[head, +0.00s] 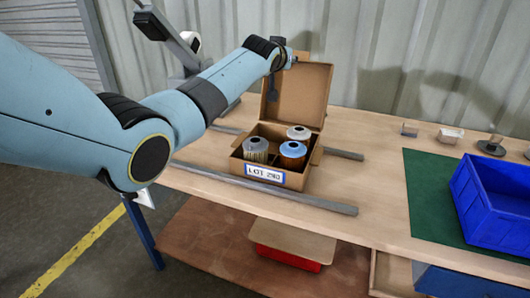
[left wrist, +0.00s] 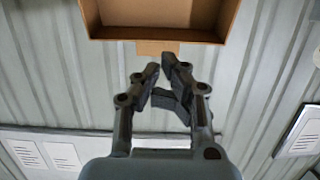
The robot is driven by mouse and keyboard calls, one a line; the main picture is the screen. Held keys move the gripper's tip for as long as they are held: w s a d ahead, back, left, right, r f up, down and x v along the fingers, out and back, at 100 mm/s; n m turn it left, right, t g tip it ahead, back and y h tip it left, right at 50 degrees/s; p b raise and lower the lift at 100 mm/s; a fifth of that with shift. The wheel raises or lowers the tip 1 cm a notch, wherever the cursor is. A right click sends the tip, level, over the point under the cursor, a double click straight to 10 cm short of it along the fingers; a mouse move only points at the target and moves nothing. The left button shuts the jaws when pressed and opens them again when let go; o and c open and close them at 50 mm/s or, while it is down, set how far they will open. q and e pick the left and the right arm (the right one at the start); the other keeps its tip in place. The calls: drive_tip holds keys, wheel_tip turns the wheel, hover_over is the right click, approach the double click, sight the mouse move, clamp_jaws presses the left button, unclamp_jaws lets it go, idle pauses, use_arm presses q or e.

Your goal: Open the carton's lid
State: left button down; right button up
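The brown carton (head: 305,180) stands on the table with a LOT label on its front. Its lid (head: 300,92) is raised, standing up at the carton's back with its inside facing me. In the left wrist view the lid (left wrist: 160,33) fills the top, with a small tab (left wrist: 157,47) at its edge. My left gripper (head: 272,88) is by the lid's upper left edge. In the left wrist view its fingertips (left wrist: 160,67) are nearly together just below the tab, with nothing visible held between them. My right gripper is not in view.
Inside the carton are a grey pleated cartridge (head: 256,149), a blue-topped one (head: 292,152) and a white-topped one (head: 299,132). Grey rails (head: 290,197) lie before and behind the carton. A blue bin (head: 490,205) sits on a green mat (head: 425,190) at right. Small parts stand behind the mat.

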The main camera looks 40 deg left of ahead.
use_arm(q)
drive_tip(key=s+p, duration=0.2)
drive_tip(key=s+d+p, duration=0.1)
drive_tip(key=s+p, duration=0.1)
drive_tip(key=s, duration=0.1)
drive_tip(key=shift+s+d, duration=0.2)
drive_tip(key=shift+s, duration=0.15)
